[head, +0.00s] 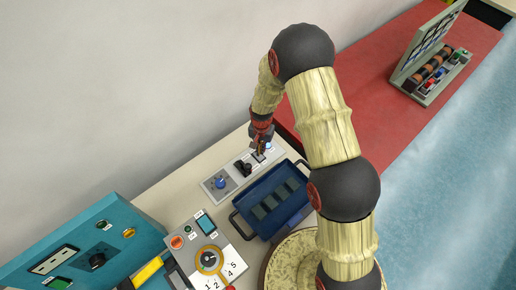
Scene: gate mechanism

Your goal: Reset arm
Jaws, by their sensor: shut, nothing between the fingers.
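My arm reaches up from the bottom right of the head view and bends down to the left. My gripper (259,148) points down at the back end of a light grey control panel (208,184). It is shut with nothing seen in it. Its fingertips are close to a small switch or lever at that end; I cannot tell if they touch.
A blue tray (262,232) with dark slots sits beside the panel. A white dial box (230,251) and a teal cabinet (95,250) stand at the lower left. A red table (375,75) bears an open grey case (428,48). Bare wall lies behind.

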